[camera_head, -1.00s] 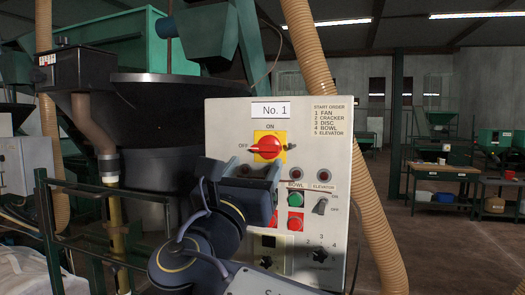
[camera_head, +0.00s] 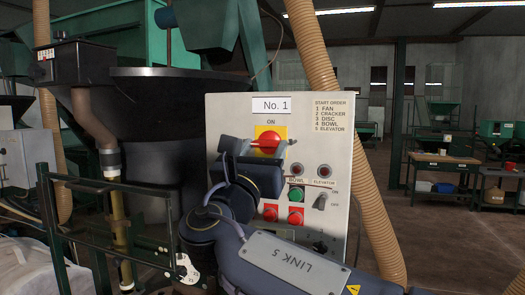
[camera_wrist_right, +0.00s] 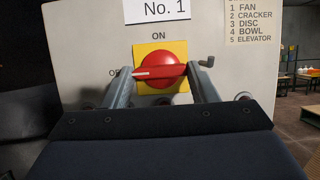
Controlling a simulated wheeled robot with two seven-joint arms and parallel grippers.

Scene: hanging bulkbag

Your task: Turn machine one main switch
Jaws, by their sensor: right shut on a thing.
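The main switch is a round red knob with a bar handle (camera_head: 267,141) on a yellow plate, high on the grey No. 1 panel. It also shows in the right wrist view (camera_wrist_right: 158,66), where its bar lies level and its white mark points left toward OFF. My right gripper (camera_head: 258,148) is at the switch from below. In the wrist view its fingers (camera_wrist_right: 164,74) are on both ends of the bar, shut on it. In the head view the gripper hides the switch's lower part and the OFF label. My left gripper is out of view.
The grey control panel (camera_head: 235,112) has red and green buttons (camera_head: 296,193) and a toggle (camera_head: 321,202) close below my gripper. A ribbed tan hose (camera_head: 375,225) runs behind the panel's right side.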

